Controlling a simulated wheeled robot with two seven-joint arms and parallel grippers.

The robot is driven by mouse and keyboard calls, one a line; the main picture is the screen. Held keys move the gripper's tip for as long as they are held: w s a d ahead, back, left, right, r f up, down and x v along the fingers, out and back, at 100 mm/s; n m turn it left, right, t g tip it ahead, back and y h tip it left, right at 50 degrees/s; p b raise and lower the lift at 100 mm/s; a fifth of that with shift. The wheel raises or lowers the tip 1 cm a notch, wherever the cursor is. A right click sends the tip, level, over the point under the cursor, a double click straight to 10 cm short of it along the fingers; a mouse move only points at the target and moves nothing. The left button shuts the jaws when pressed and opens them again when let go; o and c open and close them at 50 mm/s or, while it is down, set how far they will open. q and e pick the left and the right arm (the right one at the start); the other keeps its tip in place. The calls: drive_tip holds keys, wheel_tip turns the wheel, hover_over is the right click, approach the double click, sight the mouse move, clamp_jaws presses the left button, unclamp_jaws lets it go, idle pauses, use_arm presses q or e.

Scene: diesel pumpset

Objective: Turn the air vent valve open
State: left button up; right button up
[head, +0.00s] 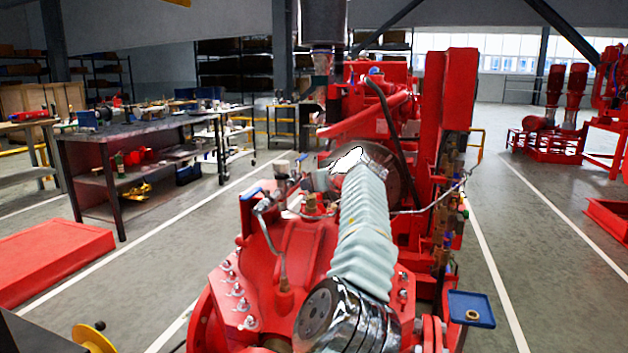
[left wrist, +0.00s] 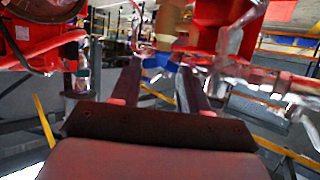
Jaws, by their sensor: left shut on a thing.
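My left gripper (left wrist: 162,82) shows in the left wrist view with its two dark red fingers pointing away from the camera. A small blue valve handle (left wrist: 158,63) sits between the fingertips, and the gripper is shut on it. A brass-coloured fitting (left wrist: 172,22) is just behind the handle. In the head view my left arm reaches from the bottom middle up to the red pumpset (head: 300,240). Its wrist ends near the pump's pipework, and the fingers and the held handle cannot be made out there. My right gripper is not in view.
Thin pipes (head: 270,232) and bolted flanges lie close left of my arm. A red engine (head: 375,110) and tall red panel (head: 447,120) stand beyond. A blue tray (head: 471,309) holds a ring at lower right.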

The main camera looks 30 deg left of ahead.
use_arm(q)
drive_tip(key=shift+w+n+g+y, duration=0.15)
drive_tip(key=shift+n+g+y, duration=0.15)
drive_tip(key=shift+n+g, duration=0.2)
drive_tip(key=shift+d, duration=0.1)
drive_tip(key=o, duration=0.8)
drive_tip(key=shift+g, duration=0.3)
drive_tip(key=b+v, duration=0.1)
drive_tip(key=v, duration=1.2)
drive_tip(key=shift+s+d+r+b, duration=0.1)
drive_tip(key=shift+s+d+b, duration=0.15)
drive_tip(key=shift+d+b, duration=0.1)
